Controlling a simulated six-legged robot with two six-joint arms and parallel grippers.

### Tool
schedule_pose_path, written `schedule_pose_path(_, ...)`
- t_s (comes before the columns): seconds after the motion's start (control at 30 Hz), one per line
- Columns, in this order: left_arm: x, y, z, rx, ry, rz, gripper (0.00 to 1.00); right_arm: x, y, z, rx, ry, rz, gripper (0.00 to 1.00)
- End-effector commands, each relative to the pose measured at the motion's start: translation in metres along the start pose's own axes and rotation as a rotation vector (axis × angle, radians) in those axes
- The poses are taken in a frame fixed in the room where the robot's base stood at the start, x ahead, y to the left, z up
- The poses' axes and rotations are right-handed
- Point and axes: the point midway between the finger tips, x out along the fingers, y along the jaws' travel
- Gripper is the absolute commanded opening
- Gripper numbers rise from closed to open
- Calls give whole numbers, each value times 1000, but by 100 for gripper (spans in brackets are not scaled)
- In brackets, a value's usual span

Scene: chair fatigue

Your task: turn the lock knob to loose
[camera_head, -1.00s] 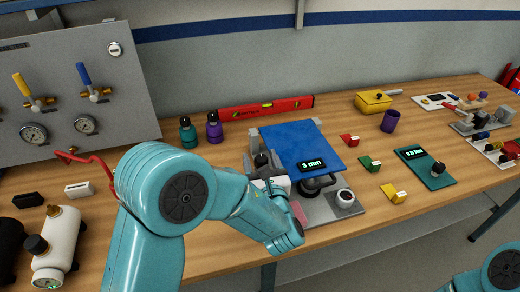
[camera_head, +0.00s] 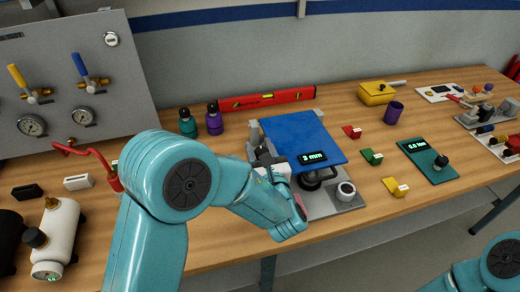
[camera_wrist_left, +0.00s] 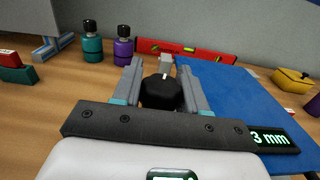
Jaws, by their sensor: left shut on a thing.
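The lock knob (camera_wrist_left: 161,92) is black with a small pale mark on its top, and stands at the left side of the blue-topped fixture. My left gripper (camera_wrist_left: 160,88) has a finger on each side of it and is shut on it, seen in the left wrist view. In the head view the knob is mostly hidden by my left gripper (camera_head: 264,160). The blue plate (camera_head: 300,138) lies beside it, with a display (camera_head: 312,158) reading 3 mm. My right gripper is out of view; only part of my right arm shows at bottom right.
A grey-white dial (camera_head: 346,191) stands at the fixture's right. Teal (camera_head: 187,122) and purple (camera_head: 214,119) bottles and a red level (camera_head: 267,102) lie behind. Red, green and yellow blocks (camera_head: 395,187) sit to the right. A gauge panel (camera_head: 70,75) stands at the left.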

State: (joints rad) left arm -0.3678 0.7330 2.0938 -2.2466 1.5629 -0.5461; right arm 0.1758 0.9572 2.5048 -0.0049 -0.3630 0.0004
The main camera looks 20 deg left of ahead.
Motion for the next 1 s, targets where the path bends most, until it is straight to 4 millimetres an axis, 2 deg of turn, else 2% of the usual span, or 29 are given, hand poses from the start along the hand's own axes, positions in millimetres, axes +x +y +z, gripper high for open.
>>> schedule_pose_path(0.03, 0, -1, -3, -5, -7, 39, 12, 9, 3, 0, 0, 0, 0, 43)
schedule_pose_path(0.1, 1, 0, -2, -5, -7, 104, 12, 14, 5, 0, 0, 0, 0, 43)
schedule_pose_path(0.27, 1, 2, 0, -4, -5, 213, 12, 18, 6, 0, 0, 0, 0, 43)
schedule_pose_path(0.57, 1, 3, 2, -2, -3, 231, 12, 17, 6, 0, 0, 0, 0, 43)
schedule_pose_path(0.6, 1, 3, 2, -2, -3, 231, 49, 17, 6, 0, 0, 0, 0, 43)
schedule_pose_path(0.63, 1, 3, 2, -2, -3, 231, 59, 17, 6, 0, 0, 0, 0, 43)
schedule_pose_path(0.67, 1, 3, 2, -2, -3, 230, 63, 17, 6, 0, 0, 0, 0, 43)
schedule_pose_path(1.0, 0, 3, 1, -1, -2, 229, 63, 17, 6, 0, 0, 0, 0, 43)
